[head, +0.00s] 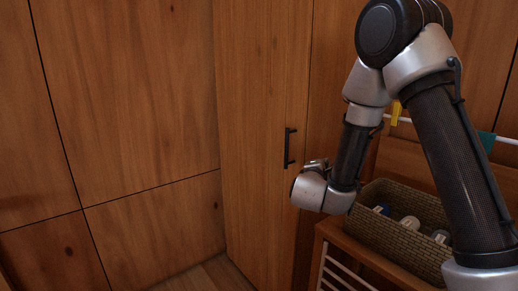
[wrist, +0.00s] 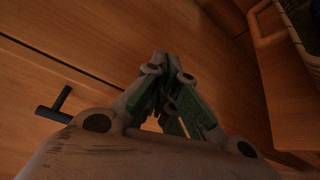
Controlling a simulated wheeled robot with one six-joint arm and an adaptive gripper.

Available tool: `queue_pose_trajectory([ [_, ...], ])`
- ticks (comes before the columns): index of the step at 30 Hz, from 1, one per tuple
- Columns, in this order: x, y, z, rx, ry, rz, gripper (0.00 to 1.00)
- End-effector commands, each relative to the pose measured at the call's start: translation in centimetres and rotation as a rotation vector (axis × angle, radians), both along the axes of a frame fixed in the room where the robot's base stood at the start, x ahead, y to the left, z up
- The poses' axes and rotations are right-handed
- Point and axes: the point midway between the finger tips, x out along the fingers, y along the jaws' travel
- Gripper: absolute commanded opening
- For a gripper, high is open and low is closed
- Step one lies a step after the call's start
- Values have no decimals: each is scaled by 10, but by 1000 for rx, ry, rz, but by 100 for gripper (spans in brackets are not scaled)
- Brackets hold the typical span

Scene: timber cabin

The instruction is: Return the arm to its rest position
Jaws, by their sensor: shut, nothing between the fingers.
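My gripper (wrist: 163,75) fills the middle of the wrist view, its dark fingers drawn together with nothing between them. In the head view only a small part of my gripper (head: 317,164) shows behind the silver wrist. My arm rises on the right of the head view, bends at a high elbow and hangs down to the wrist. The wrist is in front of a tall wooden door and looks close to a wicker basket (head: 373,228); I cannot tell the gap.
The wooden door (head: 255,120) has a black handle (head: 288,148), which also shows in the wrist view (wrist: 56,106). The basket holds several bottles and stands on a wooden stand (head: 335,237). A rail with a yellow clip (head: 396,113) and a teal cloth (head: 487,140) is behind my arm. Free room lies left.

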Motion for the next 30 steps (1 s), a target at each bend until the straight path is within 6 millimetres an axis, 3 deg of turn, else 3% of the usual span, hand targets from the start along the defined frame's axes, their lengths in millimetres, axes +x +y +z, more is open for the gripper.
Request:
queue_pose_trajectory([
  [5,-16,-54,-9,-87,130,-206,0],
  [10,-56,-125,2,-101,287,-482,0],
  [14,-123,-184,19,15,455,-749,0],
  [15,-149,-198,23,82,507,-823,0],
  [17,-187,-212,26,205,580,-918,0],
  [20,-250,-216,28,468,679,-1027,0],
  [24,-315,-190,31,901,731,-1065,0],
  [30,-358,-145,57,1433,621,-997,0],
])
